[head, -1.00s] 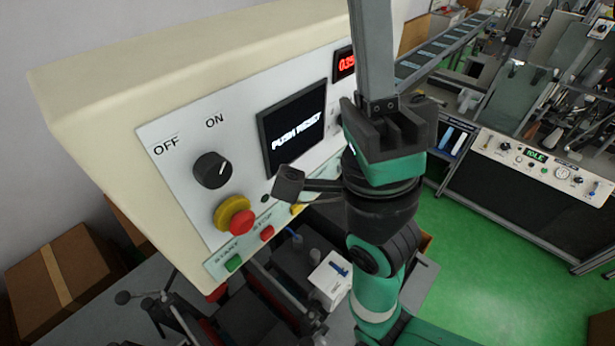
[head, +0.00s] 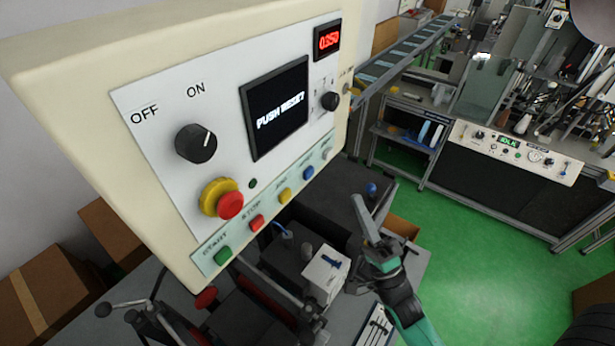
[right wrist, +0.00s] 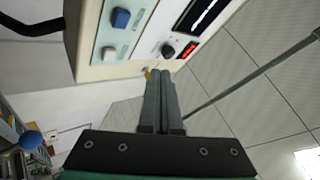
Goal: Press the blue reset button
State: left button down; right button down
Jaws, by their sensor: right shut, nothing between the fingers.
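The blue button (head: 306,173) sits in the slanted button row along the lower edge of the control panel (head: 150,120), between a yellow button (head: 285,195) and a pale button (head: 326,153). Its label is too small to read. The panel's screen (head: 275,108) reads "PUSH RESET". My right gripper (head: 358,200) is shut and empty, below and right of the button row, apart from it. In the right wrist view its closed fingers (right wrist: 162,75) point up past the panel's edge, right of and below the blue button (right wrist: 121,18). My left gripper is not in view.
A red-and-yellow stop knob (head: 228,205), a dark OFF/ON dial (head: 196,143), a green button (head: 222,255) and a red button (head: 256,222) are on the panel. A white box (head: 325,272) and a blue ball knob (head: 371,188) are below. Green floor is open at right.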

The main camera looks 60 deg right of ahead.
jog(key=shift+s+d, duration=0.15)
jog(key=shift+d, duration=0.1)
jog(key=b, duration=0.1)
send_near(308, 173)
jog(key=d+r, duration=0.3)
jog(key=r, duration=0.1)
jog(key=shift+w+d+r, duration=0.15)
jog(key=shift+w+r, duration=0.05)
jog(key=shift+w, duration=0.95)
jog(key=shift+b, duration=0.3)
dwell(0.7)
jog(key=shift+w, duration=0.45)
